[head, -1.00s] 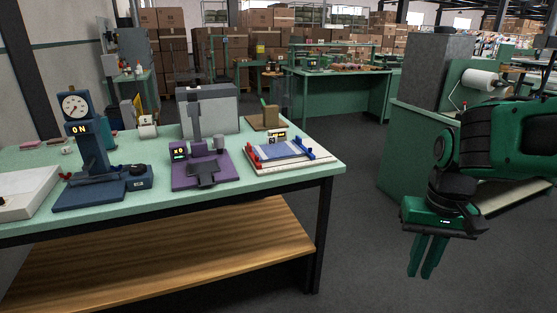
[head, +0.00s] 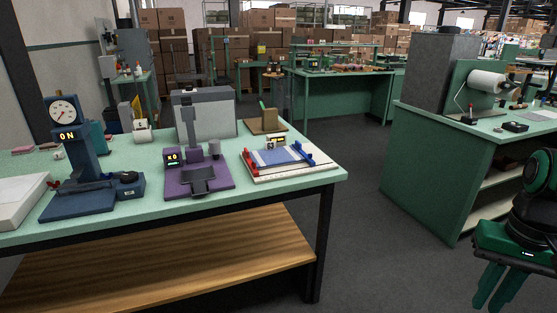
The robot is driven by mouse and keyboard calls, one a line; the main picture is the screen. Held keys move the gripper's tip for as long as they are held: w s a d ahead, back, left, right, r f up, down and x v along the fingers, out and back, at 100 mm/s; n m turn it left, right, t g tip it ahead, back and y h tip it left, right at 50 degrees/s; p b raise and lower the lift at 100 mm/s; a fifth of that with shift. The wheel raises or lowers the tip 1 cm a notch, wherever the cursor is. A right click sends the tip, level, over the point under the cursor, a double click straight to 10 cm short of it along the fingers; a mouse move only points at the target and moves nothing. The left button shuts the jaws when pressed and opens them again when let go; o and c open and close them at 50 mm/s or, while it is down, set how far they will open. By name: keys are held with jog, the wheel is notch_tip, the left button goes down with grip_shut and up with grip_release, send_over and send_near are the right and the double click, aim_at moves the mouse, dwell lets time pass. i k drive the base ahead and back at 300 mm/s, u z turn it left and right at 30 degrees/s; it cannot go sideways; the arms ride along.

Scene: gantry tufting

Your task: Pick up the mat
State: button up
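A flat blue and white striped piece, which looks like the mat (head: 278,156), lies on a pale board (head: 292,175) near the right end of the green table. Red and blue bars flank it, and a small lit display stands behind it. My gripper (head: 490,302) is at the lower right corner of the head view, pointing down over the floor, well away from the mat. Its two green fingers stand apart with nothing seen between them. The fingertips reach close to the bottom edge of the picture.
On the green table (head: 225,208) stand a purple device (head: 198,180), a blue dial stand (head: 85,165), a grey box (head: 218,118) and a brown block stand (head: 265,122). A green bench (head: 425,165) with a paper roll is at right. Grey floor lies between.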

aim_at(273, 155)
jog(key=z, duration=0.05)
jog(key=i, duration=1)
jog(key=u, duration=0.05)
